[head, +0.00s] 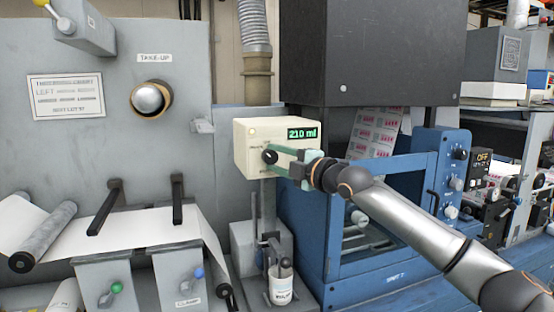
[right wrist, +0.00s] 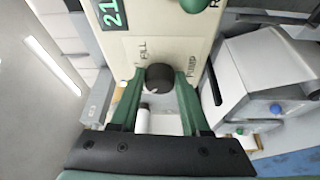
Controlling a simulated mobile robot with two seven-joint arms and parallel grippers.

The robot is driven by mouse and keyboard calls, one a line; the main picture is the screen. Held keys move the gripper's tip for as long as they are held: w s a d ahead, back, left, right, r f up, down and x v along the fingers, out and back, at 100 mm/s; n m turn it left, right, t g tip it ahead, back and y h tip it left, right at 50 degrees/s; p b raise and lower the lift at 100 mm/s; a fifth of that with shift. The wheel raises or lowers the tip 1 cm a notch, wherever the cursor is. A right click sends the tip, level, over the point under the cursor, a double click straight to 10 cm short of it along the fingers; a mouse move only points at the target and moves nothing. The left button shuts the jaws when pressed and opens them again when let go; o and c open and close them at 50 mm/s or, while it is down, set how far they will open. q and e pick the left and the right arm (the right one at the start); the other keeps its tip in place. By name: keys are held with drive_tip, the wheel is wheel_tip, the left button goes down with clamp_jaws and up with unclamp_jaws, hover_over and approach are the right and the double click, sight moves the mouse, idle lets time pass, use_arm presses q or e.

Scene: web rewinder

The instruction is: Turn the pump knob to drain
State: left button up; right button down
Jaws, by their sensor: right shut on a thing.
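The pump is a cream box (head: 245,138) with a lit green display (head: 302,133) reading 210 ml. Its round black pump knob (head: 269,157) sits on the front face, and the knob also shows in the right wrist view (right wrist: 159,77). My right gripper (head: 277,158) reaches in from the right, with its green fingers on both sides of the knob. It is shut on the knob. In the right wrist view, printed labels, one reading FILL (right wrist: 142,50), flank the knob. The knob's pointer direction is not clear. My left gripper is not in view.
A white labelled cup (head: 281,286) stands below the pump. A blue machine frame (head: 305,205) is close on the right, under my right arm. A grey panel with a take-up shaft (head: 149,98) stands on the left. A green button (right wrist: 193,4) is above the knob.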

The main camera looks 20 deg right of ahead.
drive_tip(key=shift+c, duration=1.9)
unclamp_jaws()
drive_tip(key=shift+s+d, duration=0.1)
drive_tip(key=shift+s, duration=0.15)
drive_tip(key=b+v, duration=0.3)
drive_tip(key=v, duration=0.9)
